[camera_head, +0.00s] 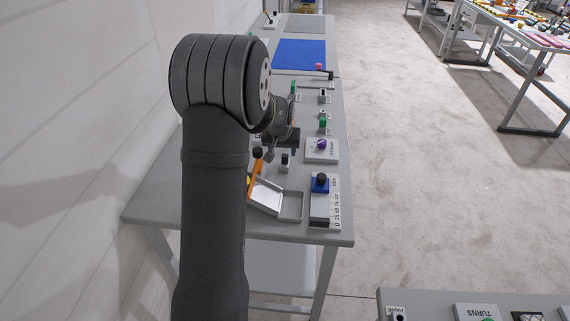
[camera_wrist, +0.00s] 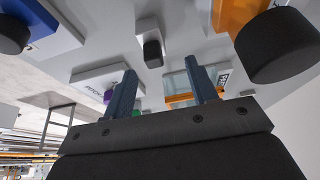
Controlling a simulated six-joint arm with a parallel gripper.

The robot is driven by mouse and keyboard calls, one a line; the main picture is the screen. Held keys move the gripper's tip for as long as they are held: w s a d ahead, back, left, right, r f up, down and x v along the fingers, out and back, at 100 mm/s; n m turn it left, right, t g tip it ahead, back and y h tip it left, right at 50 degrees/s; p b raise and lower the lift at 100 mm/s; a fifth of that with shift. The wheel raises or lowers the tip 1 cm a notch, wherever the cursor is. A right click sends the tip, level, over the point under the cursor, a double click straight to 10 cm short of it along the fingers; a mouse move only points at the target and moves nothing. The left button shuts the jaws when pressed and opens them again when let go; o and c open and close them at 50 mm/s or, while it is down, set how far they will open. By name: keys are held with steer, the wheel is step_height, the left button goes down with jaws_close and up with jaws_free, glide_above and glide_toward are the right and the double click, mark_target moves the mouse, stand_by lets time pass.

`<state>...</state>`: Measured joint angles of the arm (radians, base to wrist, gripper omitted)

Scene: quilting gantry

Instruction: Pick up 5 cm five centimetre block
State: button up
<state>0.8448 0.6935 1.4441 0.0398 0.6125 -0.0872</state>
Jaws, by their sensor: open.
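I cannot pick out a block that is clearly five centimetres. A small red piece (camera_head: 319,66) sits at the near right edge of a blue mat (camera_head: 300,52) far down the bench; its shape is too small to tell. My gripper (camera_head: 284,143) hangs over the middle of the grey bench (camera_head: 328,226), partly hidden by my arm. In the wrist view its two blue-grey fingers (camera_wrist: 165,88) stand wide apart with nothing held between them.
A blue slider with a black knob (camera_head: 320,183), a purple dial (camera_head: 321,145) and green switches (camera_head: 323,122) line the bench's right side. The wrist view shows a black switch (camera_wrist: 152,53) beyond the fingers.

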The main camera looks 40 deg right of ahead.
mark_target(285, 155)
steer(key=shift+s+x, duration=0.2)
steer(key=shift+x, duration=1.35)
steer(key=shift+s+x, duration=0.2)
steer(key=shift+x, duration=1.3)
steer(key=shift+d+f, duration=0.1)
steer(key=c, duration=1)
steer(key=shift+c, duration=0.6)
